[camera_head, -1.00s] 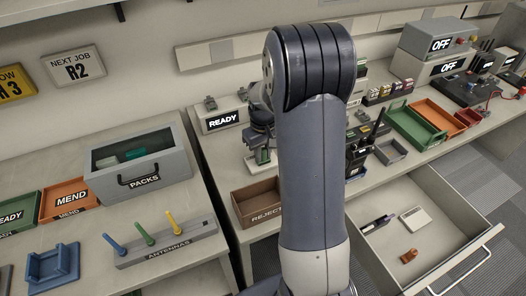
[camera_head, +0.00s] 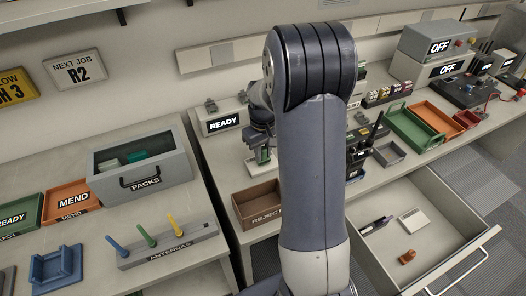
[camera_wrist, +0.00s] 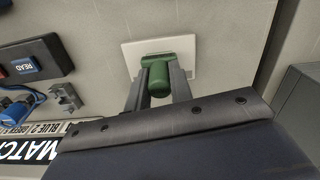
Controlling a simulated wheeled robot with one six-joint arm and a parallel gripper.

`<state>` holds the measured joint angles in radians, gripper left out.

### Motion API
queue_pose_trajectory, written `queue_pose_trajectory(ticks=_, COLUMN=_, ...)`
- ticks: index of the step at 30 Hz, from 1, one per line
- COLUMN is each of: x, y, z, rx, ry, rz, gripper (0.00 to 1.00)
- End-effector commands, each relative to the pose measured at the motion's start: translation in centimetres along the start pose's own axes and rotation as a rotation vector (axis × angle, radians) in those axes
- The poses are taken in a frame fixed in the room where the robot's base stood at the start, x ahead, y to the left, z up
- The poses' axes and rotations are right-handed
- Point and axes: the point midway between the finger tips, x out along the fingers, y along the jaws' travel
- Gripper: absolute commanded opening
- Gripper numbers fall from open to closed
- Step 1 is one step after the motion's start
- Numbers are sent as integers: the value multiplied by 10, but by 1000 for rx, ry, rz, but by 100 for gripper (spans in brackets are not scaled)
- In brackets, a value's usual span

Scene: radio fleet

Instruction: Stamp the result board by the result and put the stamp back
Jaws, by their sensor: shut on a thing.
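My gripper (camera_wrist: 156,88) is shut on a green stamp (camera_wrist: 160,76) in the wrist view. The stamp's wide green head lies over a pale square plate (camera_wrist: 132,50), and I cannot tell whether it touches the plate. In the head view, the green of the stamp (camera_head: 263,156) shows small beside my arm, above the bench, and my arm hides much around it. A sign reading MATCH (camera_wrist: 28,152) is at the lower left of the wrist view, partly cut off. I cannot tell for sure which surface is the result board.
A blue READ button (camera_wrist: 25,66) and a small metal bracket (camera_wrist: 66,97) are left of the plate. A brown REJECT tray (camera_head: 257,204) stands near the bench's front edge. An open drawer (camera_head: 455,225) juts out at the right. A READY display (camera_head: 223,123) stands behind.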

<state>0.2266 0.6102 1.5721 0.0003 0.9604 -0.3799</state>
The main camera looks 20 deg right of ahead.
Motion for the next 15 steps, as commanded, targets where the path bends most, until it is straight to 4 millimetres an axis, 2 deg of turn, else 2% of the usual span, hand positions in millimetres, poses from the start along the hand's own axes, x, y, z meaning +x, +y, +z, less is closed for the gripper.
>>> queue_pose_trajectory(ticks=1, x=-8, y=0, z=0, rx=0, ry=1, rz=0, gripper=6)
queue_pose_trajectory(ticks=15, x=-46, y=0, z=0, rx=0, ry=1, rz=0, gripper=6)
